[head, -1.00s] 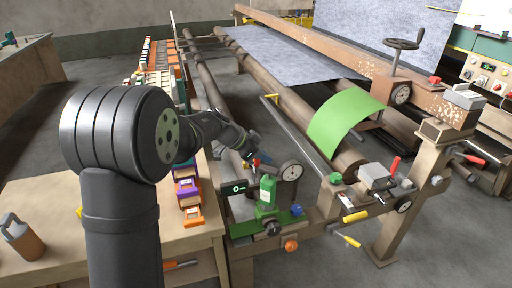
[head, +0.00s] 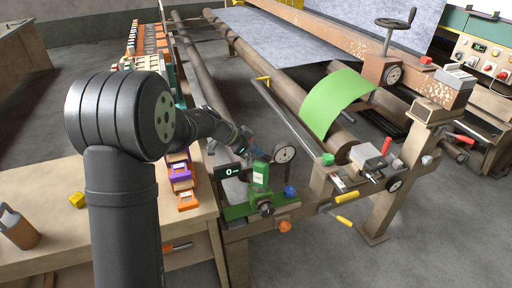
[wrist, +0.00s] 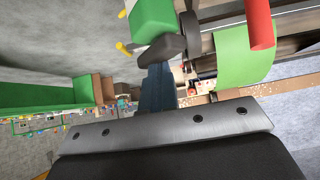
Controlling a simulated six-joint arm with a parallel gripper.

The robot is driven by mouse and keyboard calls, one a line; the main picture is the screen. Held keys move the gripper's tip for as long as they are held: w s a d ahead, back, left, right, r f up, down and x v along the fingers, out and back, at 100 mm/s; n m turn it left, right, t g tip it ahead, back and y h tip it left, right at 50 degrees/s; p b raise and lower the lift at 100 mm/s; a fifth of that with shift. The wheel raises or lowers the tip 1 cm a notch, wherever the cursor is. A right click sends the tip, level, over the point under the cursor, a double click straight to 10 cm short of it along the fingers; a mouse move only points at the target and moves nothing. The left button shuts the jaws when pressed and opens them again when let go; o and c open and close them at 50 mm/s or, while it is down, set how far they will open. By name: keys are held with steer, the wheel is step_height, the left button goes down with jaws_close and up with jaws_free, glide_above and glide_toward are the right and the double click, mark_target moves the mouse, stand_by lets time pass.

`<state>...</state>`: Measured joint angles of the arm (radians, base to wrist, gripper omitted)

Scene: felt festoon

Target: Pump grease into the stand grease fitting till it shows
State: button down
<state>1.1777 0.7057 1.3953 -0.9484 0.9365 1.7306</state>
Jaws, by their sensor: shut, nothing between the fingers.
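A green stand unit (head: 260,176) is mounted on the near end of the long frame, on a green base. A small display box (head: 231,172) is at its left and a round dial gauge (head: 284,154) at its right. My gripper (head: 248,150) is just behind the green unit's top, partly hidden. In the wrist view my shut, dark blue fingers (wrist: 157,88) hold nothing. Their tips are close to a dark round part (wrist: 164,48) below a green block (wrist: 152,18); contact cannot be told. A red handle (wrist: 259,22) is to the right. I cannot make out the fitting or any grease.
A bench (head: 70,245) at the left holds a brown jug (head: 20,232) and a yellow block (head: 77,199). Rollers, a green sheet (head: 337,101) and a handwheel (head: 395,24) are on the frame. Bare floor lies at right.

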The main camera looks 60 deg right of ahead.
mark_target(256, 162)
steer(key=shift+a+f, duration=0.1)
steer(key=shift+f, duration=0.15)
step_height(256, 162, up, 5)
steer(key=shift+f, duration=0.1)
steer(key=v, duration=0.9)
steer(key=shift+w+r, duration=0.25)
steer(key=shift+w, duration=0.05)
steer(key=shift+a, duration=0.15)
stand_by(0.5)
